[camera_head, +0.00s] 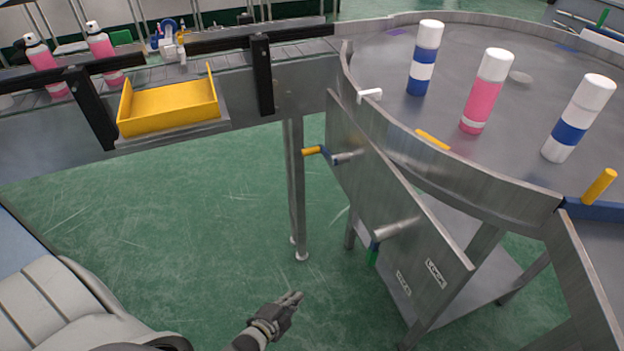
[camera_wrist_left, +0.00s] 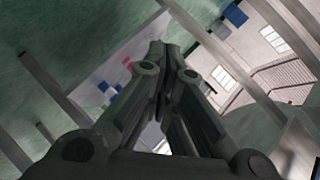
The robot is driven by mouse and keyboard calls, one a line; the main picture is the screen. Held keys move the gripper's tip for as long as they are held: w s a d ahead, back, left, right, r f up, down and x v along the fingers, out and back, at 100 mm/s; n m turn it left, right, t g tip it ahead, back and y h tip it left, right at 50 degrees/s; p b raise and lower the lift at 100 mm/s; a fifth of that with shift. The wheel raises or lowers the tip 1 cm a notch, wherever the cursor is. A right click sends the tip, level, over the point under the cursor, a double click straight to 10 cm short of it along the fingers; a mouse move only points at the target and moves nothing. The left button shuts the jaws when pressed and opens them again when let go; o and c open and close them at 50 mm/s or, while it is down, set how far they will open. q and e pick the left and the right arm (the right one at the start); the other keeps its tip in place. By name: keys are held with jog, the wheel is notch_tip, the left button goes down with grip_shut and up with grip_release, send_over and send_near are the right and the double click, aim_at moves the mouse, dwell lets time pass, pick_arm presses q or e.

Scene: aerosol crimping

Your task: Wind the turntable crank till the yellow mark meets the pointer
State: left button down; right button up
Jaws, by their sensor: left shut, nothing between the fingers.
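The round grey turntable (camera_head: 462,65) stands at the right and carries several capped cans. A yellow mark (camera_head: 432,139) lies on its near edge. A white pointer-like piece (camera_head: 369,95) sits on the rim left of the mark, apart from it. A yellow-handled crank (camera_head: 312,151) juts from the left of the steel panel. A blue arm with a yellow grip (camera_head: 600,186) is at the far right; which one turns the table I cannot tell. My left gripper (camera_head: 291,298) is shut and empty, below and apart from these handles.
The steel panel (camera_head: 385,185) bears a LOCK label. A table leg (camera_head: 294,190) stands between panel and conveyor. A yellow tray (camera_head: 168,108) is fixed at the conveyor (camera_head: 240,88), where pink cans stand. The green floor (camera_head: 210,230) around my left gripper is clear.

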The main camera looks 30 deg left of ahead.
pick_arm(q)
jog(key=w+a+r+m+t+b, duration=0.2)
jog(key=w+r+m+t, duration=0.2)
jog(key=w+r, duration=0.2)
jog(key=m+t+h+b, duration=0.4)
jog(key=m+t+b, duration=0.3)
jog(key=m, duration=0.6)
send_near(325, 155)
notch_tip(325, 155, down, 9)
jog(key=s+a+p, duration=0.1)
jog(key=s, duration=0.1)
pick_arm(e)
jog(key=w+r+t, duration=0.1)
jog(key=w+r, duration=0.3)
jog(key=r, duration=1.1)
pick_arm(q)
jog(key=w+r+p, duration=0.1)
jog(key=w+r, duration=0.7)
jog(key=r, duration=0.1)
jog(key=shift+w+a+t, duration=0.2)
jog(key=shift+w+t, duration=0.15)
jog(key=shift+t, duration=0.05)
pick_arm(e)
jog(key=shift+s+a+x, duration=0.1)
jog(key=shift+s+x, duration=0.05)
jog(key=shift+x, duration=0.95)
jog(key=shift+s+a+x, duration=0.1)
jog(key=shift+s+x, duration=0.05)
jog(key=shift+x, duration=1)
jog(key=shift+f, duration=0.1)
